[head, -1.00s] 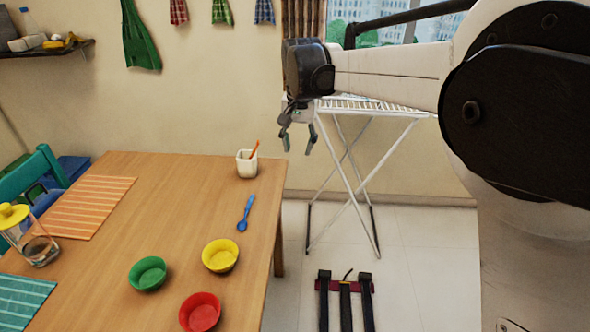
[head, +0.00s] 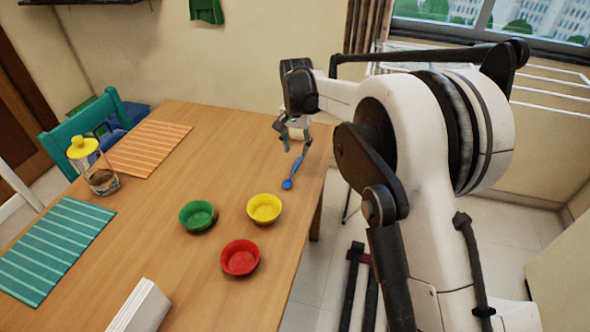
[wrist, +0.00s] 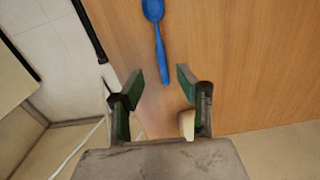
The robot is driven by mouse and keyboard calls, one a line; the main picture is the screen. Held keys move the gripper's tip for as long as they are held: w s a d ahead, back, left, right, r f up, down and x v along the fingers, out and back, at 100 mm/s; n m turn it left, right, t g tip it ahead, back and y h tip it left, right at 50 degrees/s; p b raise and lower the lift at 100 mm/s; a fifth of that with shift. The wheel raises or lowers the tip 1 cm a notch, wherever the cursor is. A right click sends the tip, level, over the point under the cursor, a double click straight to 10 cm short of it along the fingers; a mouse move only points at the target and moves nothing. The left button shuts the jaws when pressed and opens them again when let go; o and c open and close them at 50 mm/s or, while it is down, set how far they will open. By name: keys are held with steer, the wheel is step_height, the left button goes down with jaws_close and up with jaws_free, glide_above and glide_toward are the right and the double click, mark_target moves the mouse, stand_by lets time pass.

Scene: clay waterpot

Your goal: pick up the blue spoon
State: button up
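The blue spoon (head: 289,182) lies flat on the wooden table near its right edge, beyond the yellow bowl. In the wrist view the spoon (wrist: 158,42) lies at the top centre, its bowl at the top edge and its handle end pointing toward my gripper. My gripper (head: 295,146) is open above the table's far right part, near the spoon's handle end. In the wrist view my gripper (wrist: 155,78) has a wide empty gap between its green-padded fingers, and the handle end shows just at that gap. I cannot tell the exact height above the table.
A yellow bowl (head: 264,208), a green bowl (head: 197,215) and a red bowl (head: 240,257) stand on the table nearer the camera. A jar (head: 98,168) and striped mats are at the left.

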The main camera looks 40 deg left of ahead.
mark_target(295, 166)
steer(key=shift+s+a+f+b, duration=0.1)
steer(key=shift+f+b, duration=0.1)
steer(key=shift+f, duration=1.6)
steer(key=shift+s+f+b, duration=0.1)
steer(key=shift+f+b, duration=0.1)
steer(key=shift+f, duration=1.6)
jaws_close()
